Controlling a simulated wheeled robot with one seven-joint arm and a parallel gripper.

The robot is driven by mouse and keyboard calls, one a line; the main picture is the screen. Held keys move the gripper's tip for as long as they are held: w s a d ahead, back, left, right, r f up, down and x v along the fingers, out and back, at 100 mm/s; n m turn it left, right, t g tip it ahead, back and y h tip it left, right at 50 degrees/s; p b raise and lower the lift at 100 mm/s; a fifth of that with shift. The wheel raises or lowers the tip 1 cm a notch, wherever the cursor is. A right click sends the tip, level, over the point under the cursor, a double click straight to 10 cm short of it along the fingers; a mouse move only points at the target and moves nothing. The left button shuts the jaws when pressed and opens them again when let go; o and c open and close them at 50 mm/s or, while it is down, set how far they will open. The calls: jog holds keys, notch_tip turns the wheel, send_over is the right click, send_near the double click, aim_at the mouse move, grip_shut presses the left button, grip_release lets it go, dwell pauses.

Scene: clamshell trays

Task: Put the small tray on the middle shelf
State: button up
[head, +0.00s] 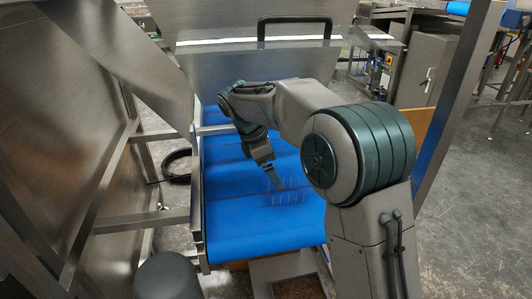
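A clear, faintly outlined small tray (290,197) is on or just above the blue conveyor belt near its front end. My gripper (277,182) points down at the tray's back left part and overlaps it in the picture. I cannot tell whether the fingers touch the tray or are shut on it. The fingertips are too small and blurred against the clear plastic. No middle shelf can be made out in this view.
The blue belt (235,222) is otherwise bare around the tray. A steel frame and panels (115,170) stand close on the left. A clear guard with a black handle (295,20) crosses the back. A slanted steel post (458,95) stands on the right.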

jog(key=v, duration=0.5)
